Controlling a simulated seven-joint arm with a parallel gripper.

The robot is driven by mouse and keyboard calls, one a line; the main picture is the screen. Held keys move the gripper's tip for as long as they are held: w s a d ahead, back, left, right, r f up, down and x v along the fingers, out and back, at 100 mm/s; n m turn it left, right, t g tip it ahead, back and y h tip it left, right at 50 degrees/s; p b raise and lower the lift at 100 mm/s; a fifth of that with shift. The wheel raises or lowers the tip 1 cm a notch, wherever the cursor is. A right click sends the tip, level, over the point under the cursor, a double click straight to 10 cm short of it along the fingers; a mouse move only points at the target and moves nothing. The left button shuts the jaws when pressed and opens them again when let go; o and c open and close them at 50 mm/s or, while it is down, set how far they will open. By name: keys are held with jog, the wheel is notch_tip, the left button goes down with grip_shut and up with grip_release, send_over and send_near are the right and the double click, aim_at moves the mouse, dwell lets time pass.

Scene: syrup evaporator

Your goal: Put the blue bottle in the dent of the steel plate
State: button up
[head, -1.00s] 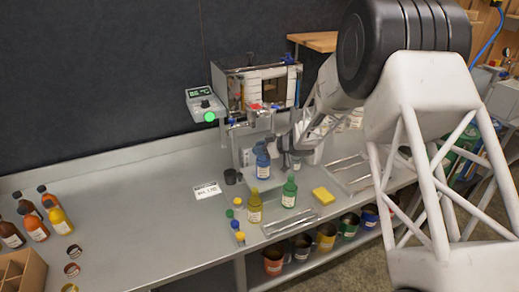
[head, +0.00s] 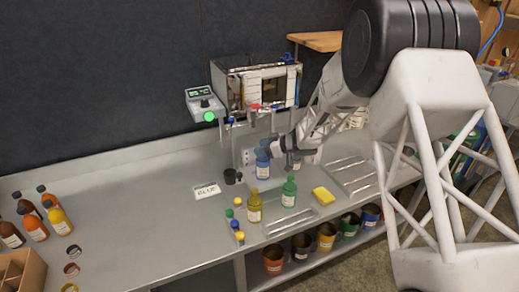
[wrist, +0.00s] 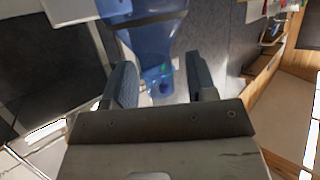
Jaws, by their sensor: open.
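The blue bottle (head: 262,170) stands upright on the steel bench, in front of the evaporator, with a white label. My gripper (head: 267,148) is at its top, and part of the bottle's upper end is hidden by it. In the wrist view the blue bottle (wrist: 150,38) reaches between the two spread fingers of my gripper (wrist: 162,85), nearer the left finger. The jaws are open, and I cannot tell whether a finger touches it. One steel plate (head: 290,222) lies at the bench's front edge and another (head: 352,174) farther right; no dent is clearly visible.
A green bottle (head: 289,193) and a yellow bottle (head: 254,206) stand close in front. A yellow sponge (head: 323,195) lies between the plates. A black cup (head: 230,176) and a label card (head: 207,190) are to the left.

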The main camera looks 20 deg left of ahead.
jog(key=v, duration=1)
jog(key=shift+d, duration=0.35)
jog(key=shift+r, duration=0.1)
jog(key=w+d+r+m+t+h, duration=0.1)
jog(key=d+r+m+t+h, duration=0.35)
jog(key=d+r+t, duration=0.65)
jog(key=s+d+r+m+h, duration=0.3)
jog(key=s+d+r, duration=0.15)
jog(key=d, duration=0.35)
jog(key=s+d+r+m+h, duration=0.3)
jog(key=s+d+r+m, duration=0.15)
jog(key=d, duration=0.45)
jog(key=s+d+r+m+g+h, duration=0.1)
jog(key=s+d+m+h, duration=0.1)
jog(key=s+d, duration=0.45)
jog(key=s+d+m+g+h, duration=0.2)
jog(key=s+d, duration=0.2)
jog(key=s, duration=0.6)
jog(key=s+f+m+g, duration=0.1)
jog(key=s+g, duration=0.1)
jog(key=s, duration=1)
jog(key=s+d+f+m+g+y, duration=0.1)
jog(key=s+f+g, duration=0.1)
jog(key=s, duration=1)
jog(key=shift+f+g, duration=0.3)
jog(key=shift+g, duration=0.4)
